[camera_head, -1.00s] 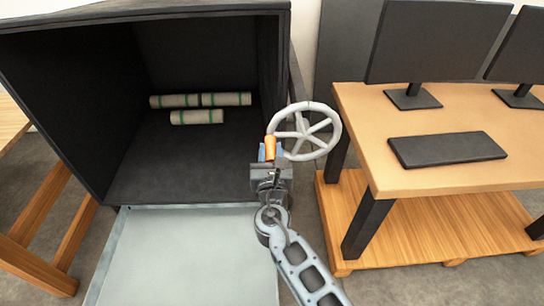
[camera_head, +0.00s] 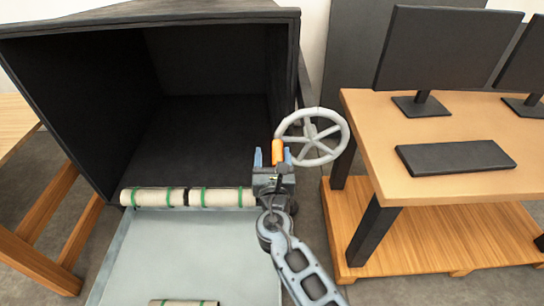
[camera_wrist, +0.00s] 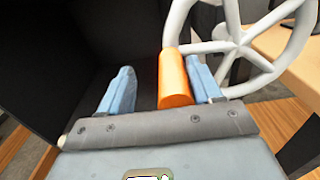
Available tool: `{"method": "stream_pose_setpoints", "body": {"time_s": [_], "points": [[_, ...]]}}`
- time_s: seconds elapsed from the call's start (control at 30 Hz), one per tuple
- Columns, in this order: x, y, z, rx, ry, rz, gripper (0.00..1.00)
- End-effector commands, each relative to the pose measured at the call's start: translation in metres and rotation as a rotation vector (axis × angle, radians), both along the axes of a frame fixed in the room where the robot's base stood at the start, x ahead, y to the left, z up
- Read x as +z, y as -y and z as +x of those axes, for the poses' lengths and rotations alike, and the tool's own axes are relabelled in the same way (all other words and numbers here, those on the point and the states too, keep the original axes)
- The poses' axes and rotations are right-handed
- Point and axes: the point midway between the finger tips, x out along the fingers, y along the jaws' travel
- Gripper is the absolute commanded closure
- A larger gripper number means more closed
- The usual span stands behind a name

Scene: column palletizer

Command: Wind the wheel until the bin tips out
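The white spoked wheel (camera_head: 336,122) stands to the right of the dark bin (camera_head: 208,120). Its orange handle (camera_head: 278,151) lies between the blue fingers of my gripper (camera_head: 273,154). In the wrist view, my gripper (camera_wrist: 159,80) is open. The handle (camera_wrist: 174,82) is close to the right finger, with a clear gap to the left finger. The bin is tilted forward and its visible floor is empty. Two pale rolls with green bands (camera_head: 153,197) (camera_head: 222,197) lie at its front lip. Another roll (camera_head: 184,302) shows lower down, cut by the picture's bottom edge.
A light grey panel (camera_head: 190,250) extends in front of the bin. A wooden desk (camera_head: 370,145) with monitors and a dark keyboard (camera_head: 455,156) stands on the right, close to the wheel. A wooden frame (camera_head: 40,262) stands on the left.

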Motion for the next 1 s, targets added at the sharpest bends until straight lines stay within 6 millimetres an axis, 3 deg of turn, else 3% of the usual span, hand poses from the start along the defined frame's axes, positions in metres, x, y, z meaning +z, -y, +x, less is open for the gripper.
{"method": "stream_pose_setpoints", "body": {"time_s": [0.47, 1.0], "points": [[-0.001, 0.002, -0.001, -0.004, -0.002, 0.0, 0.36], [-0.002, -0.002, -0.056, -0.003, -0.003, 0.0, 0.36]]}}
